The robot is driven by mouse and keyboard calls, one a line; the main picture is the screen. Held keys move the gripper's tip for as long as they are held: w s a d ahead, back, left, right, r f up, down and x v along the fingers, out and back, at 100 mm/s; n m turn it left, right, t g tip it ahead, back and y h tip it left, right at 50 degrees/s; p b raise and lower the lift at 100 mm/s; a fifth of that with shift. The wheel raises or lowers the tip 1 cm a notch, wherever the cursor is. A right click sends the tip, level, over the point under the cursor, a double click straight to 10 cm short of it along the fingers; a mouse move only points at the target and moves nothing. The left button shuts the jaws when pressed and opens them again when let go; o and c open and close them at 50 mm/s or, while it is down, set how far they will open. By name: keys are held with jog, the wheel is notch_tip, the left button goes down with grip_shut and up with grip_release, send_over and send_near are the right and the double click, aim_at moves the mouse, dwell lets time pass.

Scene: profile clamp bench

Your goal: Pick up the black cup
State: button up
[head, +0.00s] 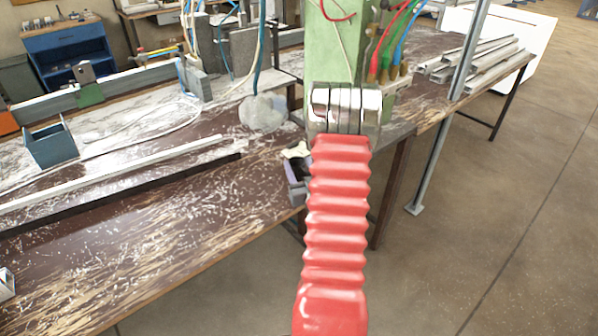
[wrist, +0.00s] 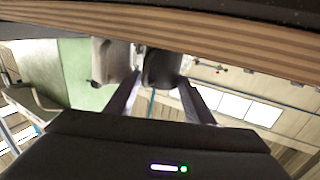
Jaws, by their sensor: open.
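The wrist view appears upside down. In it a dark shape that looks like the black cup (wrist: 161,66) shows at the upper middle, against the wooden edge. My gripper (wrist: 161,84) reaches up from below with its two fingers apart, one on each side of the dark shape in the picture. I cannot tell whether the cup is between the fingertips or beyond them. A grey mug-like object (wrist: 109,62) is close to its left. I cannot make out the black cup or my gripper in the head view.
A striped wooden edge (wrist: 215,38) crosses the top of the wrist view. In the head view a long, shavings-covered bench (head: 150,262) lies left, with a green column (head: 332,45) behind. A large red ribbed part (head: 337,225) blocks the middle. Floor is clear at right.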

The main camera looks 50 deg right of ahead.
jog(key=shift+c, duration=0.5)
jog(key=c, duration=0.7)
jog(key=shift+r, duration=0.15)
jog(key=shift+r, duration=4.9)
